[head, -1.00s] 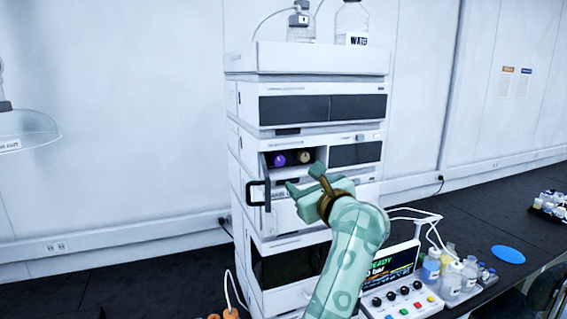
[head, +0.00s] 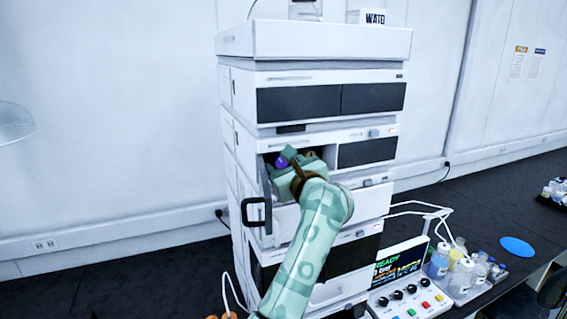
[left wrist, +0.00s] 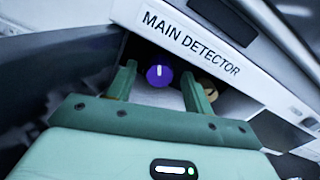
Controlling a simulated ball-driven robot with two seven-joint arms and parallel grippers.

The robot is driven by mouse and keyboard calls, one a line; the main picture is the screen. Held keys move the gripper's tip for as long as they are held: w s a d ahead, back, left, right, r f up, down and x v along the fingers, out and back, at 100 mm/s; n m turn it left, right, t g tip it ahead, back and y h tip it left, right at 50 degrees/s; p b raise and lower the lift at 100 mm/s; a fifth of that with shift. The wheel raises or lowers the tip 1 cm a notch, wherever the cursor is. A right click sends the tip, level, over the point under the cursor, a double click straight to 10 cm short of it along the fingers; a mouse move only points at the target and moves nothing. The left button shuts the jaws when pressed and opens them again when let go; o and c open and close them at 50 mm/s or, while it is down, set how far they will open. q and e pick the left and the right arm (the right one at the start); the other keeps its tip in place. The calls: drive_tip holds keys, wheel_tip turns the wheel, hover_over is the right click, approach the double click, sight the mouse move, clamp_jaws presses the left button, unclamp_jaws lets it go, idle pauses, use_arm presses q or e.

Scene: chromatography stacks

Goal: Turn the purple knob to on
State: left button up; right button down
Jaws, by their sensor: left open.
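The purple knob (head: 281,162) sits in the open compartment of the white instrument stack, partly hidden by my gripper in the head view. In the left wrist view the purple knob (left wrist: 159,75) shows a white pointer line standing about upright. My left gripper (head: 284,158) is open and empty at the compartment's mouth. In the left wrist view its two fingers (left wrist: 160,83) stand on either side of the knob, apart from it as far as I can see. A brown-gold knob (left wrist: 208,88) is just right of the purple one, behind the right finger. My right gripper is not in view.
The compartment's door with a black handle (head: 256,212) hangs open on the left. A "MAIN DETECTOR" label (left wrist: 190,42) is above the knobs. A control box (head: 412,304), bottles (head: 461,274) and a blue disc (head: 517,246) are on the dark bench at right.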

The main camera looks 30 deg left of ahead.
use_arm(q)
drive_tip(key=shift+s, duration=0.1)
drive_tip(key=c, duration=1)
